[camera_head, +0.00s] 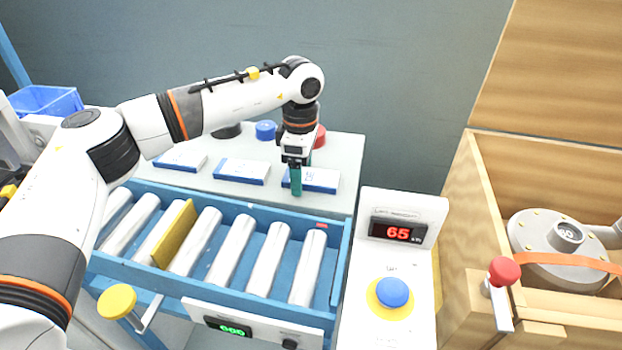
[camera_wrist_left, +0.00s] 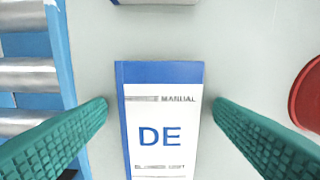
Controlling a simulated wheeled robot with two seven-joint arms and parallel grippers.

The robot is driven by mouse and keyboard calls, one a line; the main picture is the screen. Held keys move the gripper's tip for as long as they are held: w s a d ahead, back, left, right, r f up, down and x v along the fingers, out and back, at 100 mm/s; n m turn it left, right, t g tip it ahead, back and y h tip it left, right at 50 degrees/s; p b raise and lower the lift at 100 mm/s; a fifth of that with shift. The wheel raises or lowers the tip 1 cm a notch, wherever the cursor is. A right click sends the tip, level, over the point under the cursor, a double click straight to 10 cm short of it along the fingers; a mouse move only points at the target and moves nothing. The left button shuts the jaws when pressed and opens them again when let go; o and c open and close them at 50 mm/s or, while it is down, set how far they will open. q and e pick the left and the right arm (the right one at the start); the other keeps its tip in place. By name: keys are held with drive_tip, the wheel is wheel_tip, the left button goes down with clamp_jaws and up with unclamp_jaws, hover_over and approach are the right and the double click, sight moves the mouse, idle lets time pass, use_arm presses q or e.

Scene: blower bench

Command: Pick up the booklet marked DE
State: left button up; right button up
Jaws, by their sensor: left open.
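The booklet marked DE (camera_wrist_left: 160,118) is white with a blue edge and lies flat on the pale grey table, centred in the left wrist view. In the head view this booklet (camera_head: 322,180) is the rightmost of three in a row. My left gripper (camera_head: 296,180) points down at it in the head view, covering part of it. In the left wrist view its green ridged fingers (camera_wrist_left: 160,108) are open, one on each side of the booklet, with nothing between them gripped. I cannot tell how high the fingertips are above the table. My right gripper is not in view.
Two similar booklets lie to the left, one in the middle (camera_head: 242,171) and one farther left (camera_head: 181,160). A red round object (camera_head: 320,136) and a blue one (camera_head: 266,130) stand behind. A blue roller conveyor (camera_head: 340,262) runs along the front. A wooden crate (camera_head: 458,240) stands right.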

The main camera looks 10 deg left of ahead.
use_arm(q)
drive_tip(key=c, duration=1.1)
drive_tip(key=shift+r, duration=0.1)
